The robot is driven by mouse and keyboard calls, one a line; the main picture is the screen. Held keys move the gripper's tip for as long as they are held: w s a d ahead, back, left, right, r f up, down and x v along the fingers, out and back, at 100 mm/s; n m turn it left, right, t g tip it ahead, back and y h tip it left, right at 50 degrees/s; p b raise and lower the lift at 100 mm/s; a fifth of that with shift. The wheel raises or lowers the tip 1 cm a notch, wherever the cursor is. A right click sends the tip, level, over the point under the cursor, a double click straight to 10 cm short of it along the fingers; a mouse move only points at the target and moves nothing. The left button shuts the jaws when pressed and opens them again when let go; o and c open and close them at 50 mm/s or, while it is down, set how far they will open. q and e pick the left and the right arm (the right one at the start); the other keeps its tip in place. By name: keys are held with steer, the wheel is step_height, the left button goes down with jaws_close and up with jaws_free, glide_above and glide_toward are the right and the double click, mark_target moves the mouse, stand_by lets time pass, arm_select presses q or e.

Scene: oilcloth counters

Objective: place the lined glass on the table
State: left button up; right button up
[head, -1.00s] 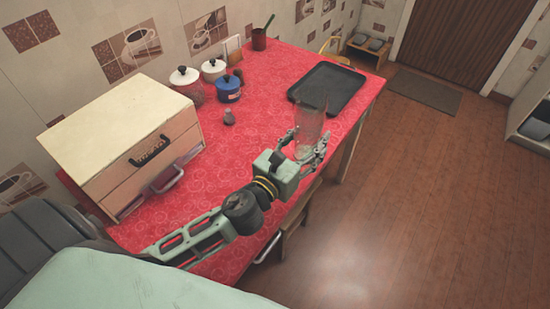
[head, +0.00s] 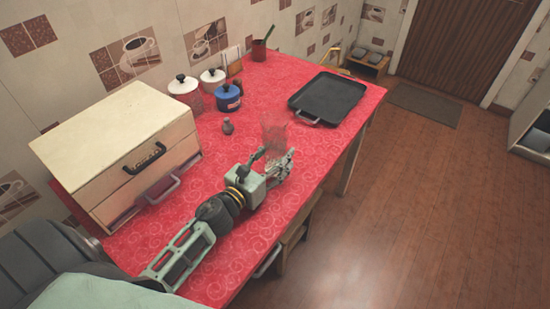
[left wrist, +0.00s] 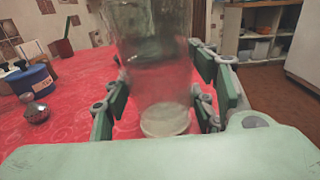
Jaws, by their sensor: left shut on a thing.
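The lined glass (head: 273,131) is a clear, tall tumbler, seen over the red table (head: 225,190). My left gripper (head: 279,162) is shut on it, low on its sides. In the left wrist view the glass (left wrist: 160,75) stands upright between the green-padded fingers (left wrist: 162,92), with its pale round base low in the picture. I cannot tell whether the base touches the cloth. My right gripper is in neither view.
A black tray (head: 328,97) lies toward the far right end of the table. A small grey shaker (head: 228,127), a blue pot (head: 227,98) and white-lidded canisters stand at the wall side. A wooden drawer box (head: 125,150) fills the left. Red cloth between shaker and tray is clear.

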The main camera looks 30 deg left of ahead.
arm_select(q)
steer(key=shift+r, duration=0.15)
steer(key=o, duration=0.8)
steer(key=shift+f, duration=0.2)
steer(key=o, duration=0.5)
steer(key=shift+r, duration=0.15)
